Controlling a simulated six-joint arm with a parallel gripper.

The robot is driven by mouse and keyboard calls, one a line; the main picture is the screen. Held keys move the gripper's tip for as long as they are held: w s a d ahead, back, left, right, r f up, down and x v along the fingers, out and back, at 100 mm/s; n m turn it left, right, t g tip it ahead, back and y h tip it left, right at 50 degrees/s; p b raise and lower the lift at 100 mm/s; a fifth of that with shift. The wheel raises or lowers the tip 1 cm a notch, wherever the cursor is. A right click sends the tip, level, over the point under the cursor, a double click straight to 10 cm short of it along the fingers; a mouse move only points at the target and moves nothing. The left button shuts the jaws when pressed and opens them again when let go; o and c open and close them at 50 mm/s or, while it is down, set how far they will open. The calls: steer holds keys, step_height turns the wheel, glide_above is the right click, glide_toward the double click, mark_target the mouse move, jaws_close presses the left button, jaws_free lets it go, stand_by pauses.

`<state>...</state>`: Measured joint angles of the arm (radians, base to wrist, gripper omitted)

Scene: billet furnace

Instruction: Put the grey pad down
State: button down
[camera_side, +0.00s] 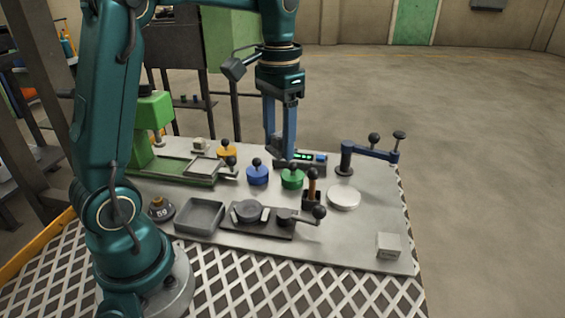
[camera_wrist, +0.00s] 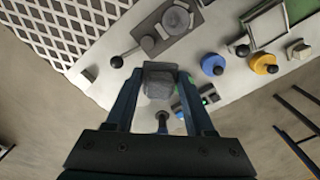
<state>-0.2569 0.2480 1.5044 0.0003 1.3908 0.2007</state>
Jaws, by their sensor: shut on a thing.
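The grey pad (camera_wrist: 159,82) is a small blocky piece between my fingertips in the wrist view. My gripper (camera_wrist: 158,88) is shut on it, with one blue finger on each side. In the side view my gripper (camera_side: 280,158) points down over the back middle of the pale worktop (camera_side: 345,235). I cannot make out the pad clearly there. It hides part of the worktop beneath it in the wrist view.
A blue knob (camera_side: 257,174), a green knob (camera_side: 292,178) and a device with green lights (camera_side: 304,157) stand close by. A wooden-handled tool (camera_side: 312,187), a white disc (camera_side: 343,197) and a blue swing arm (camera_side: 370,152) are rightward. The front right has bare room beside a pale block (camera_side: 388,246).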

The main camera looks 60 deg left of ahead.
steer(key=w+d+m, duration=0.6)
steer(key=m, duration=0.4)
glide_above(358, 243)
step_height(358, 243, down, 5)
step_height(358, 243, down, 10)
steer(key=shift+f, duration=0.1)
steer(key=shift+f, duration=0.15)
